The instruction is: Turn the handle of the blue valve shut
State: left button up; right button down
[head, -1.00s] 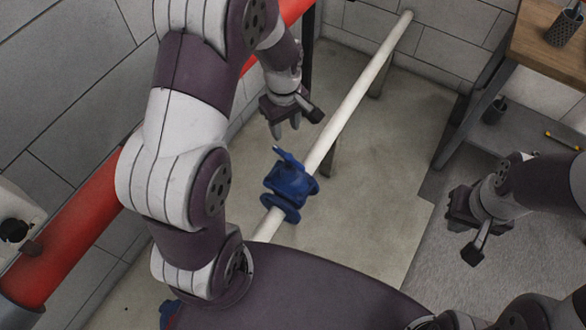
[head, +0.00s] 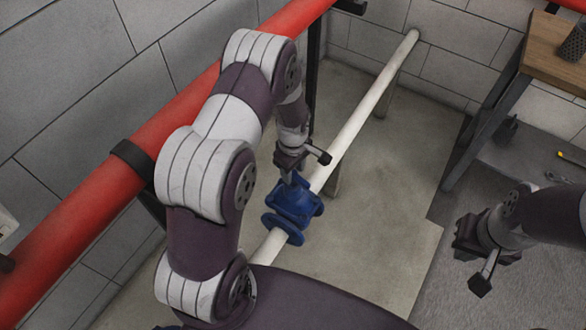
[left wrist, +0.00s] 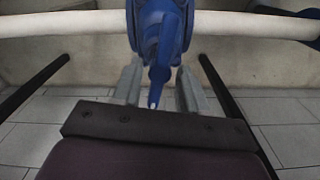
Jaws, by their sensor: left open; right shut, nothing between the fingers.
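The blue valve (head: 294,206) sits on the white pipe, in the middle of the head view. In the left wrist view its blue body (left wrist: 160,30) is at the top centre, and its handle (left wrist: 159,78) points down the picture. My left gripper (head: 293,180) is at the handle, just above the valve body. In the left wrist view the open fingers (left wrist: 158,88) stand on either side of the handle, with a gap showing. In the head view the gripper hides most of the handle. My right gripper (head: 468,252) is shut and empty at the right, away from the valve.
The white pipe (head: 357,118) runs from the valve to the back wall. A thick red pipe (head: 85,215) runs along the left wall beside my left arm. A wooden-topped table (head: 548,50) stands at the upper right. The floor right of the valve is clear.

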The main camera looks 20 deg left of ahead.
pick_arm(q)
grip_shut()
jog(key=shift+r+m, duration=0.1)
jog(key=shift+m, duration=0.2)
